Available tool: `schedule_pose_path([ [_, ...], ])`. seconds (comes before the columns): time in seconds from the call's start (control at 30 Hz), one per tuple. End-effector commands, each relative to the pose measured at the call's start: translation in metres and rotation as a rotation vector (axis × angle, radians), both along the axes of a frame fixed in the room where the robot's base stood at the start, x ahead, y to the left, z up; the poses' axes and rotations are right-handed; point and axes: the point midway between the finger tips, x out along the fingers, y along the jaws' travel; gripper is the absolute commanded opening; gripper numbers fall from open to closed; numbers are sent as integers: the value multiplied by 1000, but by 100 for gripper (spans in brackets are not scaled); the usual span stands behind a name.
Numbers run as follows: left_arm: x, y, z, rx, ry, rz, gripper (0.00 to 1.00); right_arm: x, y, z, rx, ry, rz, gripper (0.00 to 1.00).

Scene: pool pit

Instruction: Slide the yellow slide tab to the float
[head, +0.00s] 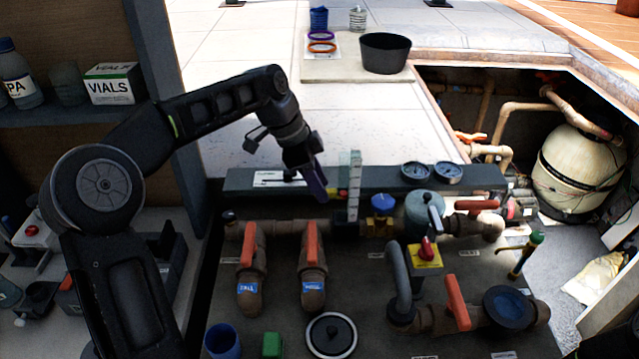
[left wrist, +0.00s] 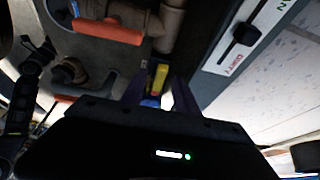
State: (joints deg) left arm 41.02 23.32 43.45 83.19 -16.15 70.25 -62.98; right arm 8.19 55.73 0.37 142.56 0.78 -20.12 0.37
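My left gripper (head: 312,182), with dark purple fingers, points down beside the upright sight tube (head: 354,185) and left of it. A small red spot, possibly the float, shows at the tube's left edge. In the left wrist view the fingers (left wrist: 158,88) stand apart, with a yellow piece (left wrist: 160,77) and some blue visible in the gap. I cannot tell whether that yellow is the slide tab or a yellow fitting beyond. I cannot pick out the slide tab in the head view.
A dark ledge carries a white slider panel (head: 279,179) and two gauges (head: 416,170). Orange-handled pipe valves (head: 311,246) stand in front, and a blue valve (head: 383,204) right of the tube. A shelf unit (head: 150,60) stands at left; an open pit lies at right.

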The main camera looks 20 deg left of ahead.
Motion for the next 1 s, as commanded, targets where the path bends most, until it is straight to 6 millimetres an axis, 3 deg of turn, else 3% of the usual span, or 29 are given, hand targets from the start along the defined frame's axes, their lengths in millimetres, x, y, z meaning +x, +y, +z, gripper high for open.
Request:
schedule_pose_path([
  [0.37, -8, 17, 46, 1, -4, 2, 36, 0, 1, -9, 2, -4, 1, 84],
  [0.5, -11, 24, 67, 1, 0, 0, 36, 0, 0, 4, 0, -1, 0, 84],
  [1.0, -12, 26, 70, 0, -1, 0, 36, 0, -1, 4, -1, 1, -1, 84],
])
